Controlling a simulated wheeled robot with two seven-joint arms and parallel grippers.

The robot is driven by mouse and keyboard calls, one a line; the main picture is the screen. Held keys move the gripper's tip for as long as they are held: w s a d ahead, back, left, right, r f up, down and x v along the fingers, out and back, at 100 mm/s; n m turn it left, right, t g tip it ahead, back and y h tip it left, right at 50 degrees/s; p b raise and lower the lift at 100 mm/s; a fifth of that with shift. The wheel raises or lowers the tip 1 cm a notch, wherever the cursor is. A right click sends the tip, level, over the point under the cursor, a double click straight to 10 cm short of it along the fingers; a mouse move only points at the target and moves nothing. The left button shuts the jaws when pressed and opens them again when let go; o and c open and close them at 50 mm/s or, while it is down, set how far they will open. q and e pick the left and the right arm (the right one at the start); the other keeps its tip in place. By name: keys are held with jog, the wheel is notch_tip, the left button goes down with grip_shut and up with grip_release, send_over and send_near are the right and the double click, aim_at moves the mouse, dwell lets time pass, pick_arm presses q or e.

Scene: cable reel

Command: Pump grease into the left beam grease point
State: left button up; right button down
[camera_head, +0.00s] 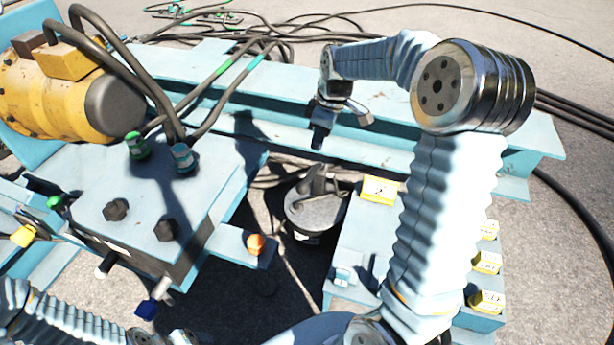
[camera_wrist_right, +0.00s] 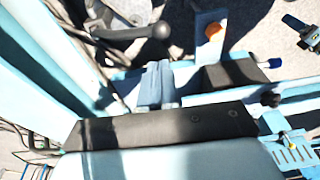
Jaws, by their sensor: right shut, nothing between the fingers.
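A dark round bucket-like unit with a lever on top, which looks like the grease pump (camera_head: 312,212), stands on the ground between the blue blocks. The pump's grey lever (camera_wrist_right: 138,32) shows at the upper left of the right wrist view. My right gripper (camera_head: 319,138) points down above the pump, shut and empty, apart from the lever. The long light-blue beam (camera_head: 390,98) runs behind it. An orange cap (camera_head: 255,243) sits on a blue bracket left of the pump; I cannot tell whether it marks a grease point. Only part of my left arm shows, at the bottom left; its gripper is out of view.
A yellow motor (camera_head: 55,95) with black hoses stands at the upper left. A blue manifold block (camera_head: 110,180) with black knobs is left of the pump. A blue box (camera_head: 355,235) with yellow labels is on the right. Black cables lie on the ground.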

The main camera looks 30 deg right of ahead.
aim_at(305, 184)
pick_arm(q)
jog(key=shift+w+a+f+b, duration=0.1)
jog(key=shift+a+f+b, duration=0.1)
jog(key=shift+f+b, duration=0.35)
pick_arm(e)
jog(key=f, duration=0.4)
jog(key=w+a+f, duration=0.1)
jog(key=f, duration=0.4)
jog(key=a+f, duration=0.1)
jog(key=f, duration=0.3)
jog(key=shift+w+a+f, duration=0.1)
jog(key=shift+w+f, duration=0.25)
jog(key=shift+f, duration=0.05)
jog(key=shift+f, duration=0.1)
